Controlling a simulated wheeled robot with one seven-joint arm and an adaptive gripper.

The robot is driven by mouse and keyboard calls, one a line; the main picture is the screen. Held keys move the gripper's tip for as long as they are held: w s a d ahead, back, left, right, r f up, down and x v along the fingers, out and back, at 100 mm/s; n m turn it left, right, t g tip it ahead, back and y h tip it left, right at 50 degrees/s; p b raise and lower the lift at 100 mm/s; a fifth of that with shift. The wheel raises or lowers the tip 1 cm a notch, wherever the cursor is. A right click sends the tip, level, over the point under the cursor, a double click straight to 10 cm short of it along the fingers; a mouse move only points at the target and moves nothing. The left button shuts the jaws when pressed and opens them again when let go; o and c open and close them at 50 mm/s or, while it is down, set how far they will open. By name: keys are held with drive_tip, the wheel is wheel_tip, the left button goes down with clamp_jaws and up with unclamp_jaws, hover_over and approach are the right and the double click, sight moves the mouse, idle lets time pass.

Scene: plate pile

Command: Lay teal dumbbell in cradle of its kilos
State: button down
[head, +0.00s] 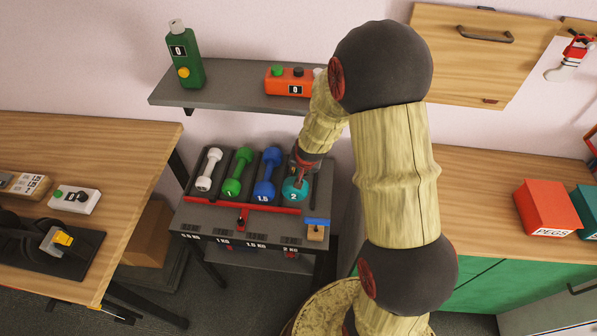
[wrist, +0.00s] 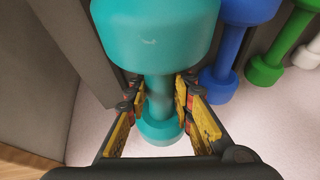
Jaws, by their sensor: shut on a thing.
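The teal dumbbell (head: 295,191), marked 2, is at the right end of the dumbbell rack (head: 195,222), over the place labelled 2 KG. Its near end lines up with the other dumbbells; I cannot tell whether it rests in the cradle or sits just above. My gripper (head: 303,168) is shut on its handle. In the wrist view the fingers (wrist: 164,97) flank the handle of the teal dumbbell (wrist: 155,35). My gripper and arm hide its far end and part of the cradle in the head view.
White (head: 208,169), green (head: 238,172) and blue (head: 267,175) dumbbells fill the cradles to the left. A shelf (head: 225,82) with a green bottle (head: 184,55) and an orange box (head: 289,82) hangs behind. Wooden worktops stand left (head: 130,140) and right (head: 480,190).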

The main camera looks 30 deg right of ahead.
drive_tip(key=shift+w+f+b, duration=0.2)
drive_tip(key=shift+f+b, duration=1)
drive_tip(key=shift+f, duration=0.15)
drive_tip(key=shift+f, duration=0.1)
drive_tip(key=c, duration=1.5)
unclamp_jaws()
drive_tip(key=shift+s+f, duration=0.15)
drive_tip(key=shift+s, duration=0.1)
drive_tip(key=shift+c, duration=0.2)
